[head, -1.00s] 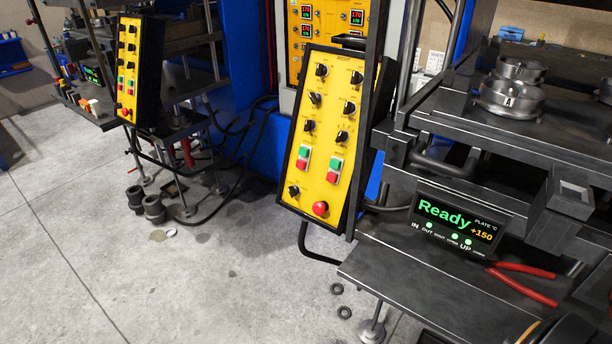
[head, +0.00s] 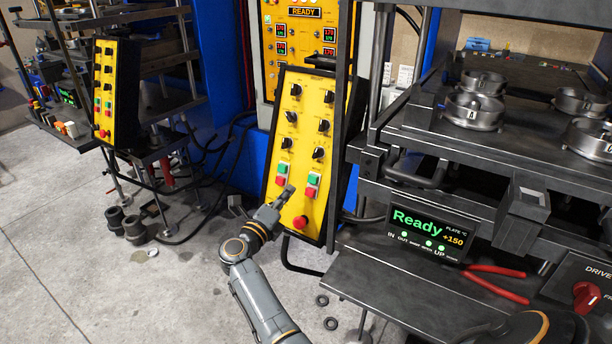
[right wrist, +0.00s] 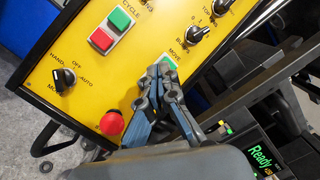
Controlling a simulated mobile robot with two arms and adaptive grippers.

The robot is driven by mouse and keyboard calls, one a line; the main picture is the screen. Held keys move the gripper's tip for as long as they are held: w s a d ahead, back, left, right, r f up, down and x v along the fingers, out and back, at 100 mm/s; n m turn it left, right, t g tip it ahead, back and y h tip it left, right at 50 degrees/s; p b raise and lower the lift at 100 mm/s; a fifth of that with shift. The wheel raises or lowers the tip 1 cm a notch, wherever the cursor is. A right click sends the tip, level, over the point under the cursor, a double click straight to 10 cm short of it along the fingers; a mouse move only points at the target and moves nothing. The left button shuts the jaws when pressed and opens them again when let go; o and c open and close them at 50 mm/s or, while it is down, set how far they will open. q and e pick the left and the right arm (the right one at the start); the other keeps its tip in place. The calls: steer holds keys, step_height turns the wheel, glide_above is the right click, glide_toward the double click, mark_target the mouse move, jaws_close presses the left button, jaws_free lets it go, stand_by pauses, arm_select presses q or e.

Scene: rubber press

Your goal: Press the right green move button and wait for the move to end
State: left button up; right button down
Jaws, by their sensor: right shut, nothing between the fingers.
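The tilted yellow control panel (head: 268,210) stands in the middle of the head view, with two green-over-red button pairs. The right green move button (head: 313,178) is visible there above its red button. In the right wrist view, the green move button (right wrist: 168,63) shows under the label MOVE, partly hidden by my fingertips. My right gripper (head: 289,190) is shut and empty, its tips in front of the panel's lower part. In the right wrist view, the closed fingertips (right wrist: 162,72) are close to the move button; whether they touch it I cannot tell. My left gripper is not in view.
A red mushroom button (head: 301,222) sits low on the panel, near my right gripper. The press display (head: 428,228) reads Ready, with +150 for the plate. A steel shelf (head: 400,290) and red-handled pliers (head: 497,287) are at right. Free floor lies at left.

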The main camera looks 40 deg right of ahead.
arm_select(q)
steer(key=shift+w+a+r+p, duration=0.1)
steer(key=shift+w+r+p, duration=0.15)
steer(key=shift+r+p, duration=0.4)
arm_select(e)
steer(key=s+a+r+m+g+y, duration=0.3)
steer(key=r+m+g+y, duration=0.2)
steer(key=m, duration=0.8)
step_height(320, 180, up, 6)
steer(key=y, duration=0.3)
steer(key=shift+f+m+y, duration=0.15)
steer(key=shift+m+y, duration=0.15)
steer(key=shift+y, duration=0.1)
steer(key=shift+s+f, duration=0.1)
